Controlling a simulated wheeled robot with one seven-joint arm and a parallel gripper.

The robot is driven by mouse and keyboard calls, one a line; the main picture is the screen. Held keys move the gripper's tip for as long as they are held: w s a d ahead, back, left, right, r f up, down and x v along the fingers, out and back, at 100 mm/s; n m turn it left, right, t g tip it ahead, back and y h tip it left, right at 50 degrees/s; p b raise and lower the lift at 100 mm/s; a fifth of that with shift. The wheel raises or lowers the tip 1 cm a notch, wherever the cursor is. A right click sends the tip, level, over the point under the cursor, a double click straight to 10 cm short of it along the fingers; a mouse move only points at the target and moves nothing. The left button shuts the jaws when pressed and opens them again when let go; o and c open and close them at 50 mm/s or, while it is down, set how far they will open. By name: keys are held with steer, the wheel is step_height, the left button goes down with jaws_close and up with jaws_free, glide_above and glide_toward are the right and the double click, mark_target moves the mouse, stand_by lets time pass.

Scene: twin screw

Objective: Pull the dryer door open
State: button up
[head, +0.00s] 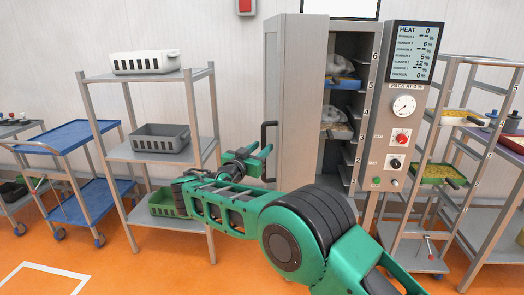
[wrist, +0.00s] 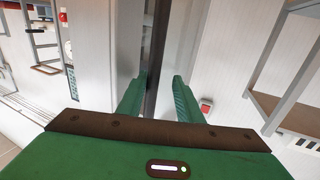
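The dryer is a tall grey cabinet. Its door (head: 303,90) stands open at the left, and the shelves inside show to its right. A dark bar handle (head: 264,133) is on the door's left side. My gripper (head: 260,162) is at the lower part of this handle. In the wrist view, the green fingers of my gripper (wrist: 161,80) are apart, with the dark handle (wrist: 158,40) running up between them. The handle is close to the left finger, and a gap shows at the right finger. Contact cannot be told.
Bundles lie on the dryer shelves, one on a blue tray (head: 343,84). A control panel (head: 402,110) is right of the opening. A grey rack (head: 150,153) with bins stands left, beside a blue cart (head: 72,137). A rack with trays (head: 440,170) stands right. Orange floor is clear at front left.

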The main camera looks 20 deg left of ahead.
steer(key=s, duration=1)
steer(key=shift+s+a, duration=0.2)
